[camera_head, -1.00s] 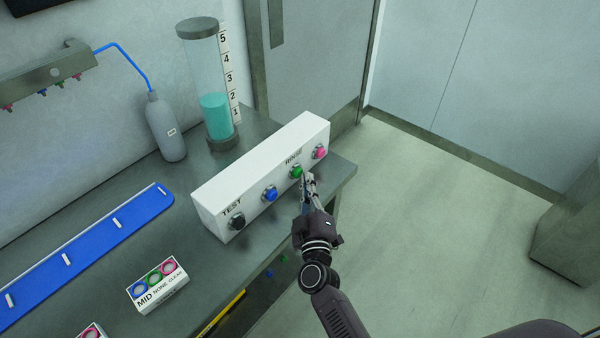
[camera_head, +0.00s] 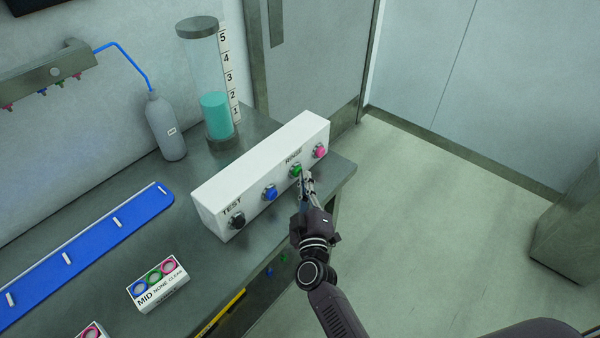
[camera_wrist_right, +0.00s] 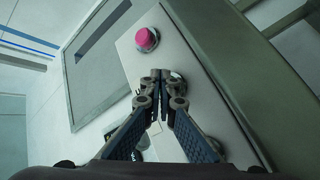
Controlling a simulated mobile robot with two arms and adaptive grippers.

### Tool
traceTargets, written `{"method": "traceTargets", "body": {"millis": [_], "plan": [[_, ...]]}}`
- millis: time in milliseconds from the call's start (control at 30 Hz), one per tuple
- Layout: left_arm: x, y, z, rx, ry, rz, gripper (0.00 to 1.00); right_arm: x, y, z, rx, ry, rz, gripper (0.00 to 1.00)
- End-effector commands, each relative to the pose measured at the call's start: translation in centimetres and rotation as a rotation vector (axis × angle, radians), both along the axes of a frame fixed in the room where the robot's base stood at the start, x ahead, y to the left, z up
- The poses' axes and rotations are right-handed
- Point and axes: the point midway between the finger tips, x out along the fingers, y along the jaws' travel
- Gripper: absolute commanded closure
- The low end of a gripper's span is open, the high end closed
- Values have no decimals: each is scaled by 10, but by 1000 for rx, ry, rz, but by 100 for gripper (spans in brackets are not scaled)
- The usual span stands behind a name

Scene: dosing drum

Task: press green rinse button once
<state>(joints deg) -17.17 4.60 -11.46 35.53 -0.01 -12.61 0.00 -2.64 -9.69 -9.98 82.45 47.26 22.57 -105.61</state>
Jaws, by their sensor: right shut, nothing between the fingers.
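The green rinse button (camera_head: 296,170) is on the front face of the white button box (camera_head: 262,175), below its RINSE label, between the blue button (camera_head: 270,193) and the pink button (camera_head: 320,151). My right gripper (camera_head: 306,176) is shut and empty, its tips at or just in front of the green button; I cannot tell whether they touch. In the right wrist view the closed fingertips (camera_wrist_right: 160,76) are against or close to the box face and hide most of the button behind them. The pink button (camera_wrist_right: 147,39) shows above them there. My left gripper is not in view.
A black button (camera_head: 236,220) sits at the TEST end of the box. Behind it stand a clear cylinder with teal liquid (camera_head: 215,115) and a grey bottle (camera_head: 166,128). A blue strip (camera_head: 90,250) and a labelled card (camera_head: 157,284) lie left.

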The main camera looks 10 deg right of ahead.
Motion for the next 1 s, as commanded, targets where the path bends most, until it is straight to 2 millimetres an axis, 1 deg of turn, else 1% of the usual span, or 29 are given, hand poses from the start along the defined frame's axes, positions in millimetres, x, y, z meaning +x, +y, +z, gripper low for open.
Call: {"method": "traceTargets", "body": {"millis": [567,900,1000], "plan": [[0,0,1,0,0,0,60,2,2,1,0,-1,2,100],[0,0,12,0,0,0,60,-10,-8,2,-1,0,1,100],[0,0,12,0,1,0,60,-12,-9,1,0,-1,1,100]]}}
